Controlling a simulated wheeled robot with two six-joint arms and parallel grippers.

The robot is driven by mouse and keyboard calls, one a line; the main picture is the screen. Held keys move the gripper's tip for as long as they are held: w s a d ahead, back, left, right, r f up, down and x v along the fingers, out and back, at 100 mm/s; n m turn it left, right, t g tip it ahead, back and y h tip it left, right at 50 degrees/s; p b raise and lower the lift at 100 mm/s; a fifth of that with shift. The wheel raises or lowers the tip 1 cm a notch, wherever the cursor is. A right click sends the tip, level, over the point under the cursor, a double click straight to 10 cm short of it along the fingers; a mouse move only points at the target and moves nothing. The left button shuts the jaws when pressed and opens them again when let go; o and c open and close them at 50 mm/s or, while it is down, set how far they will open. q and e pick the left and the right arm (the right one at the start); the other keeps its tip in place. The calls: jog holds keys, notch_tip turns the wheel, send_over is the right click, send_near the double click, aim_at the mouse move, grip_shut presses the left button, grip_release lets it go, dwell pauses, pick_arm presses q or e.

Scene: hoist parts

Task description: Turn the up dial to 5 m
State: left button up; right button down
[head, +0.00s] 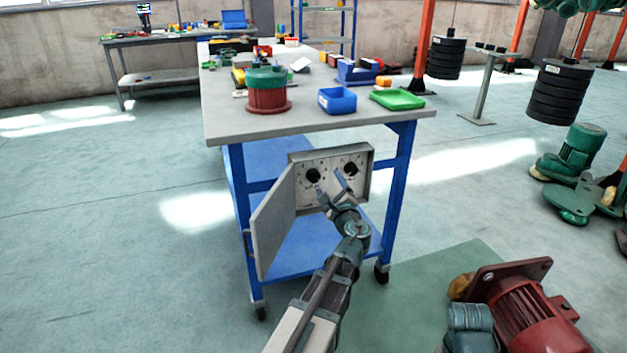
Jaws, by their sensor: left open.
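A grey control box (363,170) with a pale panel is mounted below the near end of the workbench. Its panel carries two black dials, a left dial (313,175) and a right dial (351,169). The labels and dial settings are too small to read, so I cannot tell which one is the up dial. The box door (272,222) hangs open to the left. My left gripper (329,185) is open and empty in front of the panel, its fingers pointing at the area between and below the dials. I cannot tell whether it touches the panel.
The workbench (225,122) has blue legs and bears a red-and-green motor (268,95), a blue bin (337,100) and a green tray (397,99). The floor on the left is clear.

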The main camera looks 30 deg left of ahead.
pick_arm(q)
jog(key=w+d+v, duration=0.1)
jog(key=v, duration=1.1)
dwell(0.8)
dwell(0.4)
